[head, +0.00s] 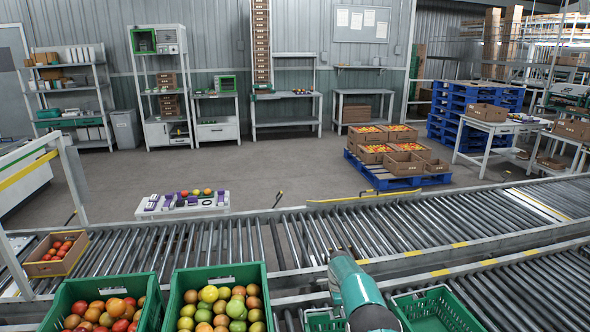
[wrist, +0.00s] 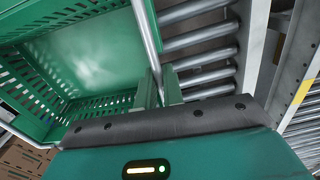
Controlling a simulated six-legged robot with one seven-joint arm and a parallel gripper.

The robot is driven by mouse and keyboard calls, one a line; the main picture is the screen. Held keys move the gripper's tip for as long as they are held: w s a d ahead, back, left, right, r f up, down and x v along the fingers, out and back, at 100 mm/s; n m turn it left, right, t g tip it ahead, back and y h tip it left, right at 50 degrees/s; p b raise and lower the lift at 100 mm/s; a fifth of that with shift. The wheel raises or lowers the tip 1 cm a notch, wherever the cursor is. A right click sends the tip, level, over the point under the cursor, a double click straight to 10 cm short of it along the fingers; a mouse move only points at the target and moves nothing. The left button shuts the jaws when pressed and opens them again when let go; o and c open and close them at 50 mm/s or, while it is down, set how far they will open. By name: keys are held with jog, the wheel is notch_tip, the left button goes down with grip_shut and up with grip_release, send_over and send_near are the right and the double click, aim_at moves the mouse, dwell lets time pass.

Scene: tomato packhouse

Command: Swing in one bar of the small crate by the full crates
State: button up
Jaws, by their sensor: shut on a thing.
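In the wrist view my gripper (wrist: 160,88) is shut on a thin grey bar (wrist: 145,28) at the edge of an empty green crate (wrist: 75,115). The crate fills the left side of that view, with slotted walls and a plain floor. In the head view my teal arm reaches down at the bottom centre and its fingers do not show. Green crate parts show on both sides of it, a small piece on the left (head: 322,321) and a larger open one on the right (head: 436,308). I cannot tell whether they belong to one crate.
Two green crates full of tomatoes, one red (head: 148,284) and one mixed green (head: 262,276), stand left of my arm. A roller conveyor (head: 300,240) runs across.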

jog(key=shift+r, duration=0.2)
jog(key=shift+s+r, duration=0.35)
jog(key=shift+r, duration=0.05)
dwell(0.5)
jog(key=shift+s+r, duration=0.15)
jog(key=shift+r, duration=0.05)
jog(key=shift+s, duration=0.1)
jog(key=shift+s+r, duration=0.25)
jog(key=shift+s, duration=0.05)
jog(key=shift+s+d+r, duration=0.1)
jog(key=shift+s, duration=0.05)
dwell(0.5)
